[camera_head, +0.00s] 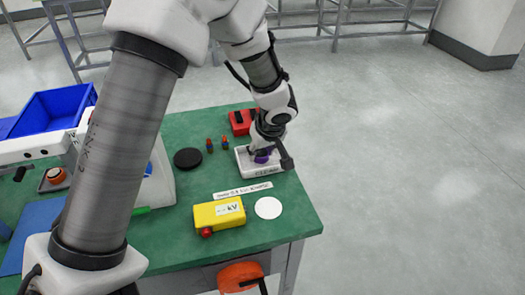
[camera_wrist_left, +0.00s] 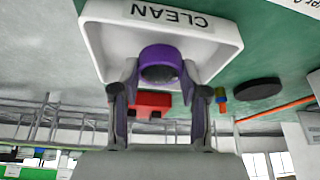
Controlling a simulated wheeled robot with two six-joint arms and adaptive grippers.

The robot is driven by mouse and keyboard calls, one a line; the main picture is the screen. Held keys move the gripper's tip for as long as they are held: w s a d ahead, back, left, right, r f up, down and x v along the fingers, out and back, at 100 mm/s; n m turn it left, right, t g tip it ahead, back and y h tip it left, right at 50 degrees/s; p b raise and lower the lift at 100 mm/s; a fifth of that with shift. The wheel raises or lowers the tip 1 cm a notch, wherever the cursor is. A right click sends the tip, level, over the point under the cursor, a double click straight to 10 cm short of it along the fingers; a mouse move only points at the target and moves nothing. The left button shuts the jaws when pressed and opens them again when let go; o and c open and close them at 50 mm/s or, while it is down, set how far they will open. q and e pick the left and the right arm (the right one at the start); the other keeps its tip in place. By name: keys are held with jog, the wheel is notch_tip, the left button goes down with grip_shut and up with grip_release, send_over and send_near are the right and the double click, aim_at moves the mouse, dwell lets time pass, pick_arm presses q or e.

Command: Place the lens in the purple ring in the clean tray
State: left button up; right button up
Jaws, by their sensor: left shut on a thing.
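The lens in the purple ring (camera_wrist_left: 160,57) is between the two fingers of my left gripper (camera_wrist_left: 160,76), which is shut on it. In the left wrist view, the dark round middle of the ring faces the camera. The clean tray (camera_wrist_left: 103,44) is white, shallow and labelled CLEAN, and the ring shows against its inside. In the head view my left gripper (camera_head: 264,150) is over the tray (camera_head: 262,171), with a bit of purple ring (camera_head: 262,157) showing. I cannot tell whether the ring touches the tray floor. My right gripper is not in view.
On the green table (camera_head: 180,240) are a red block (camera_head: 240,128), a black disc (camera_head: 187,158), two small coloured pegs (camera_head: 217,144), a yellow kV box (camera_head: 219,213) and a white disc (camera_head: 268,208). A blue bin (camera_head: 52,108) is at the left. The tray is near the right table edge.

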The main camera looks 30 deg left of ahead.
pick_arm(q)
jog(key=shift+w+f, duration=0.2)
jog(key=shift+f, duration=0.45)
jog(key=shift+s, duration=0.1)
jog(key=o, duration=1)
jog(key=shift+f, duration=0.1)
jog(key=shift+c, duration=0.2)
